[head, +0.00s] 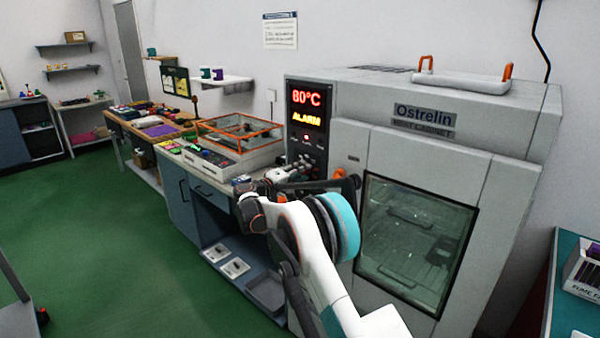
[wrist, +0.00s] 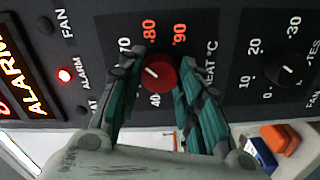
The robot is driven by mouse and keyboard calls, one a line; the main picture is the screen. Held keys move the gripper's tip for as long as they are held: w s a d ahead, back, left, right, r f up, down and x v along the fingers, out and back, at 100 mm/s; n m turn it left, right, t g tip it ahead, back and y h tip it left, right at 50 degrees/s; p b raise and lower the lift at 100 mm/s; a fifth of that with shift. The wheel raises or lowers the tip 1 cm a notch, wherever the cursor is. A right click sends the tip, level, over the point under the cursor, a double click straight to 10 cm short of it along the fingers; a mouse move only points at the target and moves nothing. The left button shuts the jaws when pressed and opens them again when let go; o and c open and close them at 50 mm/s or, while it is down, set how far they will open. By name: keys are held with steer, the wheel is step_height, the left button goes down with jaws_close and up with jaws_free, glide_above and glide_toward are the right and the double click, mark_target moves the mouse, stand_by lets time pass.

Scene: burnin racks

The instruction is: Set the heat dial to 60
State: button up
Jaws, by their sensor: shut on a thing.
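The red heat dial (wrist: 160,76) sits on the black panel in the wrist view, with 40, 70, 80 and 90 showing around it. Its white pointer mark lies on its upper left part, toward the 70 side; the 50 and 60 marks are hidden. My gripper (wrist: 158,70) is shut on the dial, one green-padded finger on each side. In the head view my gripper (head: 312,168) is at the lower panel of the cabinet (head: 488,165), and the dial is hidden there. The panel display (head: 306,97) appears to read 80°C, with ALARM lit in yellow below.
A second dial (wrist: 290,68), black and numbered 0 to 30, is right of the red one in the wrist view. A red alarm lamp (wrist: 64,75) is lit. The cabinet's glass door (head: 415,240) is closed beside my arm. A bench (head: 215,185) stands left of the cabinet.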

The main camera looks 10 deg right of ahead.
steer(key=shift+n+p, duration=0.3)
steer(key=shift+n, duration=4.3)
steer(key=o, duration=1.1)
steer(key=shift+a, duration=0.1)
steer(key=shift+c, duration=0.2)
steer(key=v, duration=1.2)
